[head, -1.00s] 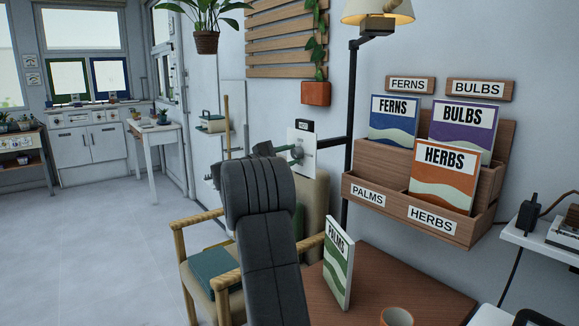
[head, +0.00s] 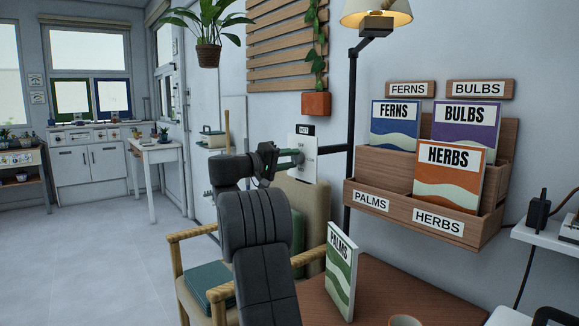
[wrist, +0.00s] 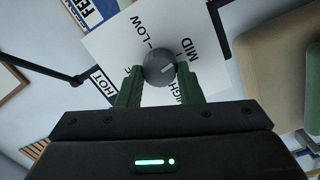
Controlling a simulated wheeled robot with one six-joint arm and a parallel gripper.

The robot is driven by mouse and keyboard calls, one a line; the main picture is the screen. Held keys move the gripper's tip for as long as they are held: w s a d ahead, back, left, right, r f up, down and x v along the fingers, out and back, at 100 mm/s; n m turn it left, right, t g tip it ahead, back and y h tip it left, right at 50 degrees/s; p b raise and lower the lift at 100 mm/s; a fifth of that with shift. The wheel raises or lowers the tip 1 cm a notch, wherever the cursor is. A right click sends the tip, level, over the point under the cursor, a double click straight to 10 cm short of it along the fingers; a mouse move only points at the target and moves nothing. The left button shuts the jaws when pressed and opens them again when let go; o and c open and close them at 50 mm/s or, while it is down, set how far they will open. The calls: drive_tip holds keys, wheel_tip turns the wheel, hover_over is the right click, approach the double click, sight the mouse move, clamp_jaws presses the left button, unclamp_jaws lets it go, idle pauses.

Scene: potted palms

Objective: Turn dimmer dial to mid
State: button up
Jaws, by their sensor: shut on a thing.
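The grey round dimmer dial (wrist: 159,68) sits on a white plate (wrist: 125,47) lettered LOW, MID and HIGH in the wrist view. Its pale pointer mark points right and slightly up in that view, on the side between the MID and HIGH lettering. My gripper (wrist: 158,72) is shut on the dial, with one green finger on each side of it. In the head view the plate (head: 303,143) is on the wall, and my gripper (head: 291,158) reaches it from the left; the dial is largely hidden there by the fingers.
A small HOT sign (head: 304,130) is above the plate. A lamp pole (head: 351,120) stands to its right, with a wooden book rack (head: 411,213) beyond. A wooden armchair (head: 178,238) and a table (head: 375,290) with a PALMS book (head: 341,270) are below.

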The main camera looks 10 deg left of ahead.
drive_tip(key=shift+f+m+b, duration=0.1)
drive_tip(key=shift+m+b, duration=0.3)
drive_tip(key=shift+m, duration=0.4)
drive_tip(key=o, duration=1)
drive_tip(key=p+v, duration=0.2)
drive_tip(key=v, duration=1.1)
drive_tip(key=shift+s+a+r, duration=0.25)
drive_tip(key=shift+a, duration=0.1)
